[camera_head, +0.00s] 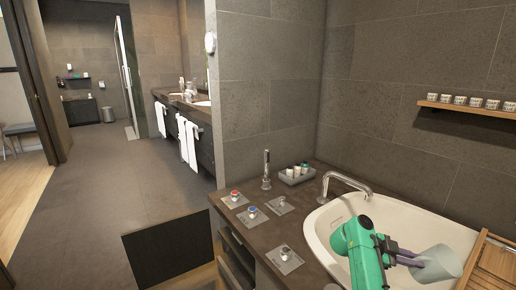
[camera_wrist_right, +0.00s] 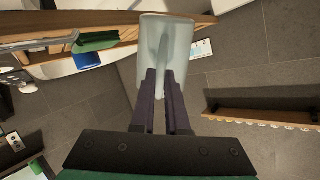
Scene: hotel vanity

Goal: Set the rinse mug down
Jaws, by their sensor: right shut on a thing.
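A pale, translucent grey-green mug (camera_head: 438,264) is held over the right part of the white basin (camera_head: 322,232) in the head view. My right gripper (camera_head: 412,260), on a green arm, is shut on the mug. I cannot tell how far the mug is above the basin. My left gripper does not show.
A slatted wooden rack (camera_head: 494,262) lies at the basin's right. A curved tap (camera_head: 345,182) stands behind the basin. A grey tray with small bottles (camera_head: 297,174) and several small plates with knobs (camera_head: 234,198) sit on the dark counter. A shelf with cups (camera_head: 470,106) hangs on the wall.

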